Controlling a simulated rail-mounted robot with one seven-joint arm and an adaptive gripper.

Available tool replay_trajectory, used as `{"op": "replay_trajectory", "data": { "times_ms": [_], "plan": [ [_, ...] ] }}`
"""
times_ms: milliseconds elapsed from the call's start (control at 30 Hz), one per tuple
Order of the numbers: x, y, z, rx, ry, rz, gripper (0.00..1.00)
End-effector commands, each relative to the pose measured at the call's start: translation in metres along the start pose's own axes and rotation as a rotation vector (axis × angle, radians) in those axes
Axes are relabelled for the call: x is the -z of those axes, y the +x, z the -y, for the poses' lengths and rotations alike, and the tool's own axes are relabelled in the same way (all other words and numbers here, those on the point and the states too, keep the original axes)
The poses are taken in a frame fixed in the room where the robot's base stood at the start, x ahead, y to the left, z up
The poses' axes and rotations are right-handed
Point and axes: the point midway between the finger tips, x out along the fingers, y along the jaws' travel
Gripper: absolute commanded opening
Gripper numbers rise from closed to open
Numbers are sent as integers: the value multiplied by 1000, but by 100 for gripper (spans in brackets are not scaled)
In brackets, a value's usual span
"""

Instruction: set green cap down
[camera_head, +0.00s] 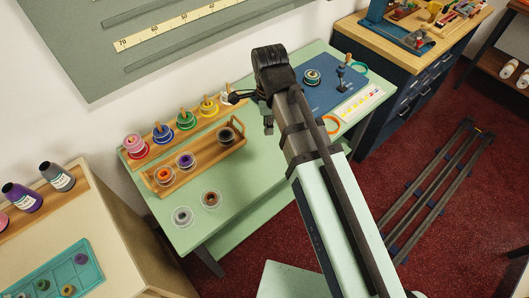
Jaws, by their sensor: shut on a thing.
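My gripper (238,98) is a small dark shape at the end of my arm, beside the white spool at the right end of the peg row. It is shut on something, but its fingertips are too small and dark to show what. I cannot make out a green cap in its grip. A green spool-like piece (186,120) sits on a wooden peg in the back row, left of my gripper.
The pale green table (230,180) has clear room at its front. A wooden tray (205,158) holds several spools, and two more discs (182,216) (210,199) lie in front. A blue mat (325,88) bears a ringed spool (311,77). Bottles (22,196) stand far left.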

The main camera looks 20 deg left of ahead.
Motion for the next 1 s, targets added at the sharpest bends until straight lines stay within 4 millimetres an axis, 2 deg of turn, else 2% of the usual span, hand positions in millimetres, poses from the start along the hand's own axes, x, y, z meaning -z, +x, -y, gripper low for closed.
{"op": "replay_trajectory", "data": {
  "times_ms": [300, 500, 867, 1000],
  "plan": [
    [0, 62, -2, -4, 0, -1, 8],
    [0, 94, -1, -2, 0, -1, 8],
    [0, 115, 0, 0, 0, 0, 8],
    [0, 130, 0, -2, 0, 0, 8]
  ]
}}
